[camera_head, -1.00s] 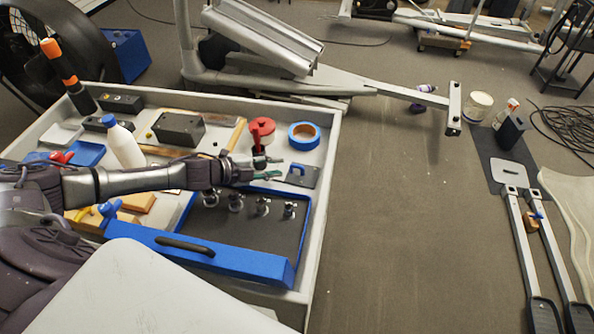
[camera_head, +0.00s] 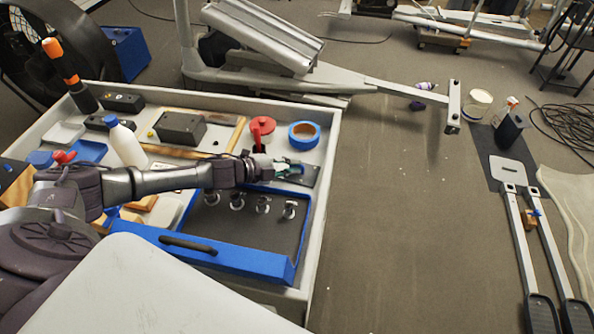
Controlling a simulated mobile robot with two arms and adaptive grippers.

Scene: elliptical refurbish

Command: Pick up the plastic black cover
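A flat dark plate (camera_head: 311,174), which may be the black cover, lies in the workbench tray's upper right area, below the blue tape roll. My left gripper (camera_head: 288,170) is over the plate's left part and hides much of it and its small blue piece. The fingers look spread, with nothing clearly held; whether they touch the plate cannot be told. My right gripper is out of view.
The blue-edged drawer insert (camera_head: 200,252) with several metal fittings lies just below my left arm. The grey frame (camera_head: 380,85) lies behind; the floor in the middle is clear.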

